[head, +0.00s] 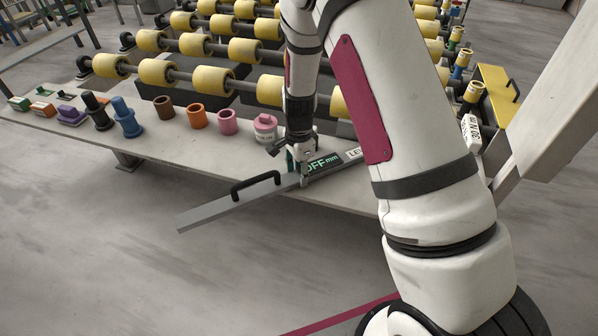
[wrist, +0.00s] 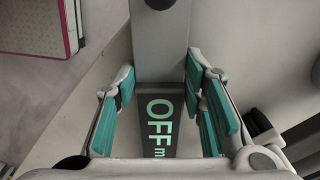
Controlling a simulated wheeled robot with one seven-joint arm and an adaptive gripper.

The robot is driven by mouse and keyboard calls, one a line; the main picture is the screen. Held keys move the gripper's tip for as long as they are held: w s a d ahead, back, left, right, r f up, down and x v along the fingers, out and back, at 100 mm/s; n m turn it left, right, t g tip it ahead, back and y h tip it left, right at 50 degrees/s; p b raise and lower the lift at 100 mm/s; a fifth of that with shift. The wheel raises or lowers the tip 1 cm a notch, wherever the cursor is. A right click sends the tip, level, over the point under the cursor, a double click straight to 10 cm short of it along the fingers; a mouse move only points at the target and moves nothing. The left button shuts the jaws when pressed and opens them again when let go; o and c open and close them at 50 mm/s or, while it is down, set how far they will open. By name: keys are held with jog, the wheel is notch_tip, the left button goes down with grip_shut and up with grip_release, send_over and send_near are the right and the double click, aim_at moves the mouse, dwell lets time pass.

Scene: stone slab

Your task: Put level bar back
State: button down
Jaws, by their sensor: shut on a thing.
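The level bar (head: 222,208) is a long grey bar with a black handle on its left part, a dark display reading "OFF mm" and a partly hidden label. My gripper (head: 300,168) is shut on it near the display, to the right of the handle. In the wrist view the bar (wrist: 160,55) runs between the teal finger pads of my gripper (wrist: 161,85). The bar lies slanted, its left end sticking out past the slab's front edge. My arm hides its right end. I cannot tell whether it touches the slab.
The pale slab (head: 185,148) carries a pink labelled cylinder (head: 265,129), a pink ring (head: 228,121), an orange cup (head: 197,115) and a blue piece (head: 126,119). Yellow rollers (head: 158,72) stand behind. A white labelled block (head: 471,132) and yellow case (head: 500,93) are right.

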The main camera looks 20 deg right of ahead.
jog(key=shift+f, duration=0.2)
jog(key=c, duration=1)
grip_release()
jog(key=shift+c, duration=0.2)
jog(key=shift+r, duration=0.1)
